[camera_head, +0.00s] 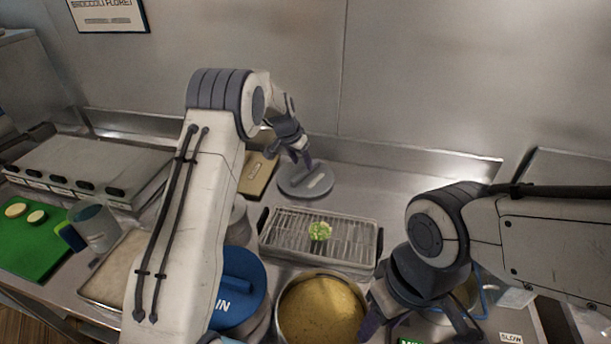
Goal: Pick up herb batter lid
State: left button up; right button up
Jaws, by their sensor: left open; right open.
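A round grey lid (305,182) with a raised bar handle and a small unreadable label lies flat on the steel counter behind the wire rack. I cannot read whether it is the herb batter lid. My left gripper (301,158) is open just above the lid's back left part, pointing down, with nothing seen in it. A blue lid (246,283) with letters ending in "IN" sits on a pot at lower centre, partly hidden by my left arm. My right gripper (420,325) is open and low at the right, beside the pan of yellow batter.
A wire rack tray (290,246) holds one broccoli floret (320,231). The open pan of yellow batter (322,311) stands in front. A green board (30,243), a jug (95,227) and a steel appliance (85,170) are at left. Bare counter (385,196) lies right of the grey lid.

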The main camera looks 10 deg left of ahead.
aim_at(305, 170)
pick_arm(q)
jog(key=p+x, duration=0.1)
jog(key=x, duration=0.3)
jog(key=shift+f, duration=0.1)
jog(key=shift+f, duration=0.25)
dwell(0.4)
grip_shut()
